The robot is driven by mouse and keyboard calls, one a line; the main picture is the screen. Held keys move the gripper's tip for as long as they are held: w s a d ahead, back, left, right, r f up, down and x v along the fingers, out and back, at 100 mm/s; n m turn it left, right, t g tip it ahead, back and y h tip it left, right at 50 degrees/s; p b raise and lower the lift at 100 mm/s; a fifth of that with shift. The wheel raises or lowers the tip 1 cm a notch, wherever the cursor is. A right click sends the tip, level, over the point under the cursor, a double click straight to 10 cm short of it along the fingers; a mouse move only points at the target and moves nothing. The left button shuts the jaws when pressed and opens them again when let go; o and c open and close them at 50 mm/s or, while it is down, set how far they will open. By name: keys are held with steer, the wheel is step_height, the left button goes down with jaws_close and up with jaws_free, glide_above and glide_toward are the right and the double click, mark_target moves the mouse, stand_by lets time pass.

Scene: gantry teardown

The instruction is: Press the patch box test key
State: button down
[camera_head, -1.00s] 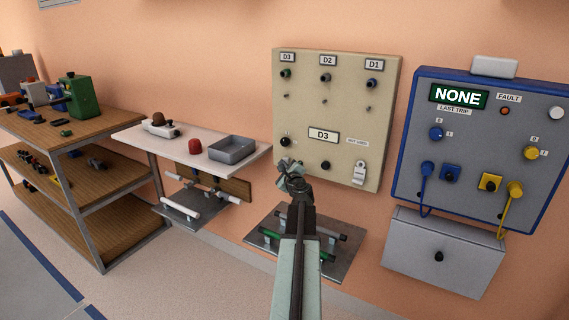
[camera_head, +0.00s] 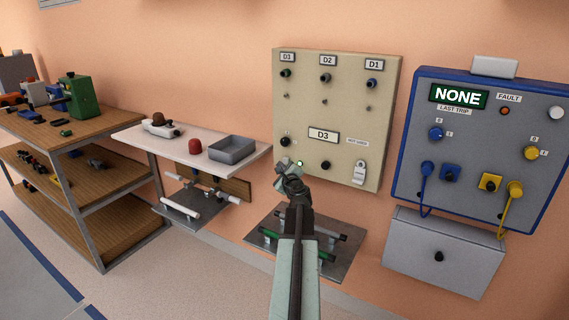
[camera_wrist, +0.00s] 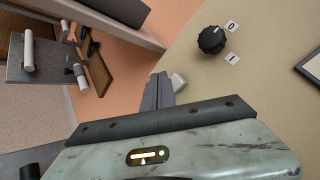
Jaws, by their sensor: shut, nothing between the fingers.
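The patch box is the beige wall panel (camera_head: 305,110) with the D1, D2 and D3 tags. In the wrist view a small white key (camera_wrist: 178,83) sits on the panel below a black 0/1 knob (camera_wrist: 211,40). My gripper (camera_head: 284,164) is shut and empty at the panel's lower left. In the wrist view its fingertips (camera_wrist: 160,80) lie right beside the white key and partly cover it. I cannot tell whether they touch it. In the head view my gripper hides the key. A small bright spot (camera_head: 299,163) shows just right of the fingertips.
A blue-edged grey box (camera_head: 480,130) reading NONE hangs at the right, above a grey drawer box (camera_head: 440,258). A white shelf (camera_head: 182,154) with a grey tray (camera_head: 232,148) is on the left.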

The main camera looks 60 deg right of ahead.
steer(key=a, duration=0.6)
stand_by(0.3)
stand_by(0.7)
